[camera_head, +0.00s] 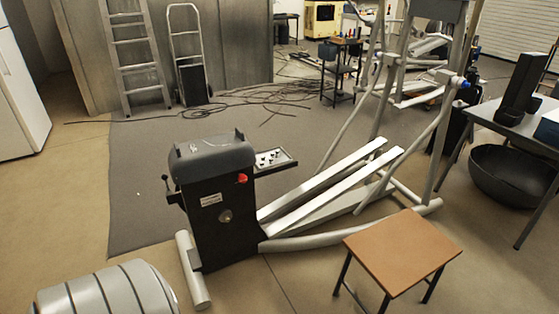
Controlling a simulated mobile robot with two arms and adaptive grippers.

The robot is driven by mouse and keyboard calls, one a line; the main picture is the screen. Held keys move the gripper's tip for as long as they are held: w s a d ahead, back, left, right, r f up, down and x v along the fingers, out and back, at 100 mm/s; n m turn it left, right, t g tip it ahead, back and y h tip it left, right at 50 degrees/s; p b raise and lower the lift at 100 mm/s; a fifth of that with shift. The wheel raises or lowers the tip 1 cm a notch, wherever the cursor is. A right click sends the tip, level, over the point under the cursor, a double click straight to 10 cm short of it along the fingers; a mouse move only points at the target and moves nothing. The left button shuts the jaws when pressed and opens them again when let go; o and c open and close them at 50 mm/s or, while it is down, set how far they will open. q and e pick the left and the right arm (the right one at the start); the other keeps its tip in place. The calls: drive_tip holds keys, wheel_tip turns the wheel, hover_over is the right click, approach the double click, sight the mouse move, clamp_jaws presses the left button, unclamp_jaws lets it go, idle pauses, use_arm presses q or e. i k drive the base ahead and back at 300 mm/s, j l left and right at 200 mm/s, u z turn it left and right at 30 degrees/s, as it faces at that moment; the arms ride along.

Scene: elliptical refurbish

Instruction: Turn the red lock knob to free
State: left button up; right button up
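The red lock knob (242,178) is a small red piece on the upper right of the dark housing (222,220) of the elliptical machine. A pale label and a round grey hub sit below it on the same face. The knob is too small to tell its turned position. The machine's two long light foot rails (335,185) run back to the right from the housing. Neither of my grippers is in the head view.
A brown-topped stool (402,250) stands in front of the rails at the lower right. A small tray with parts (272,160) sits behind the housing. A grey ribbed drum-like object (105,292) is at the lower left. Cables (250,98) lie on the floor behind. The left floor is open.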

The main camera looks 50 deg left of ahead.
sight(242, 179)
drive_tip(key=u, duration=1.2)
